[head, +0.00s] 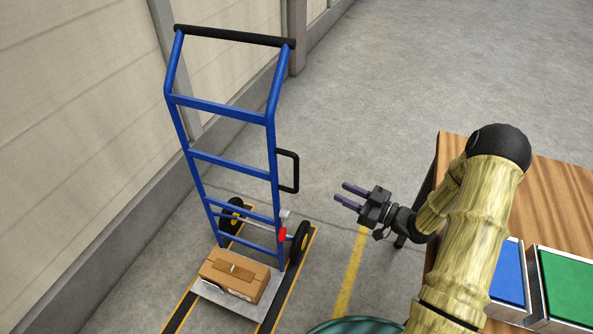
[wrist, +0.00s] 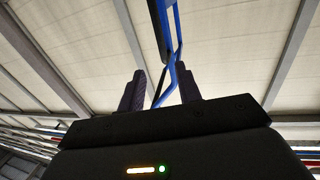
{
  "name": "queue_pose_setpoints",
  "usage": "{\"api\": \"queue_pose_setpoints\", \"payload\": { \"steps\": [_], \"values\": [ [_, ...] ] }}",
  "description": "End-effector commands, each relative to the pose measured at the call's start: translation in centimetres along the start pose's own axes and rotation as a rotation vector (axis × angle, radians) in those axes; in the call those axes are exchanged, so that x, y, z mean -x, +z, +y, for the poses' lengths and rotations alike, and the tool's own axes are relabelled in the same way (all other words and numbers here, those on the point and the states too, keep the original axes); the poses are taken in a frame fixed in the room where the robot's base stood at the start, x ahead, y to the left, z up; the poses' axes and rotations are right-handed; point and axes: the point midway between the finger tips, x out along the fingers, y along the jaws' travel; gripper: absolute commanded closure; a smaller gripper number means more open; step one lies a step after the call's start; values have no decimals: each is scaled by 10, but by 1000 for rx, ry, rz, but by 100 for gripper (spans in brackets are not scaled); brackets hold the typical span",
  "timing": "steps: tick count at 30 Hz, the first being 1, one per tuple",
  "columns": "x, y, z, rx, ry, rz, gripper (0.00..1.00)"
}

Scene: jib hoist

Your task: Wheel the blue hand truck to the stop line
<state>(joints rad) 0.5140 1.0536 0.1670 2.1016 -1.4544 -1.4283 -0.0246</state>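The blue hand truck (head: 228,160) stands upright in the head view, left of centre, near the wall. It has a black top grip (head: 235,36), a black side handle (head: 291,171) and two black wheels with yellow hubs. A brown cardboard box (head: 235,276) lies on its grey toe plate. My gripper (head: 345,195) is open and empty, to the right of the side handle and apart from it. In the wrist view, blue bars of the hand truck (wrist: 174,45) show beyond the two spread fingers (wrist: 160,90). I cannot tell which floor marking is the stop line.
A yellow floor line (head: 350,273) runs below my gripper. Black-and-yellow strips (head: 290,283) flank the hand truck. A wooden table (head: 555,185) with blue (head: 508,275) and green (head: 568,285) panels stands at right. The wall (head: 80,120) is close at left. Open floor lies behind.

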Motion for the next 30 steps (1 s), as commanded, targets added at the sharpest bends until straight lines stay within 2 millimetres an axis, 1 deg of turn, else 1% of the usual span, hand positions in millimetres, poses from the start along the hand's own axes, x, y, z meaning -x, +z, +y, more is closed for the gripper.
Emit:
{"api": "queue_pose_setpoints", "payload": {
  "steps": [5,24,27,30],
  "values": [
    [-24,0,-1,0,-5,1,66],
    [-136,0,-1,0,-3,1,66],
    [-152,0,-1,1,-2,0,66],
    [-162,0,-1,1,-2,0,66]
  ]
}}
